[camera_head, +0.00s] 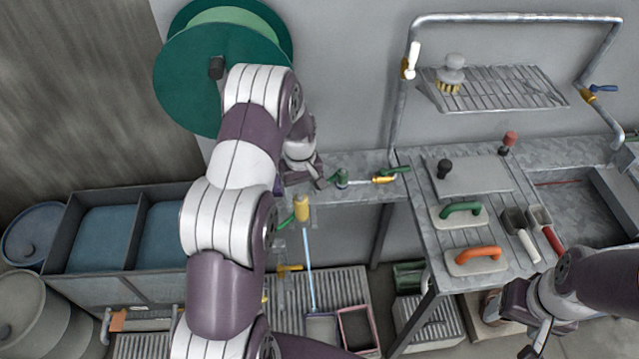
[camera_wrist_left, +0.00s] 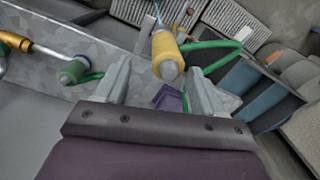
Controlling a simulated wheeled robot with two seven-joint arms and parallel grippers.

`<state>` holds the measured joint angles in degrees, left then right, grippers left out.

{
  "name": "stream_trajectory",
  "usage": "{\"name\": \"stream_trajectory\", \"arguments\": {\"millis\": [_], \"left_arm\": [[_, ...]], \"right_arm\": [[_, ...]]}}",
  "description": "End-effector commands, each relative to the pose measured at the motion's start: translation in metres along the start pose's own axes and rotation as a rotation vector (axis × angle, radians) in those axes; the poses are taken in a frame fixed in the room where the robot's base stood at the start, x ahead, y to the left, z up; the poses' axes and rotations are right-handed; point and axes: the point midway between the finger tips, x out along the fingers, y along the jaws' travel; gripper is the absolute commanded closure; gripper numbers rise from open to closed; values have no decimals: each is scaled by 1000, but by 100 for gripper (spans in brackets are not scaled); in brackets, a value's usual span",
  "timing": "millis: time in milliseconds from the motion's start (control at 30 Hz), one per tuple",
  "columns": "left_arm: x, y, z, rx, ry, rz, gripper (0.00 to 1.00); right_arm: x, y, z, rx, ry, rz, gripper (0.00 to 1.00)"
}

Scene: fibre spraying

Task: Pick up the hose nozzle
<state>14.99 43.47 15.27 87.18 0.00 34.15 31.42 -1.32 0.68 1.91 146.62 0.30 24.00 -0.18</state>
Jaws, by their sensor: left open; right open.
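The hose nozzle (camera_head: 301,208), a yellow body with a green hose at its side, hangs at the front edge of the metal counter. In the left wrist view the nozzle (camera_wrist_left: 168,55) shows just beyond the tips of my left gripper (camera_wrist_left: 160,88), between the two fingers in the picture. My left gripper (camera_head: 305,178) is open and empty, behind the nozzle over the counter; I cannot tell whether it touches it. My right gripper (camera_head: 535,335) is open at the lower right, far from the nozzle.
A green fitting (camera_head: 340,179) and a yellow valve with a green lever (camera_head: 383,179) sit right of the nozzle. A green reel (camera_head: 180,80) is behind my left arm. Blue basins (camera_head: 103,237) stand left. A bench (camera_head: 430,215) holds trowels and scoops.

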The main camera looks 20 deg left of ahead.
Motion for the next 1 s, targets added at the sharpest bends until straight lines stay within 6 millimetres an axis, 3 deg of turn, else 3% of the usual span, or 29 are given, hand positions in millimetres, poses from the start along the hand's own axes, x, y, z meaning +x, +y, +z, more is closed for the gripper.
{"name": "stream_trajectory", "arguments": {"millis": [167, 533, 800, 1000], "left_arm": [[11, 0, -1, -6, -4, -2, 31], [69, 3, -5, -3, -2, -1, 31], [77, 3, -5, -2, 1, 1, 31], [77, 3, -5, -2, 1, 1, 96]], "right_arm": [[-4, 0, 0, 0, -1, 0, 31], [-35, 0, -4, 0, 0, 0, 31], [-34, 0, -3, 0, -1, 0, 31], [-34, 0, -4, 0, -1, 0, 31]]}}
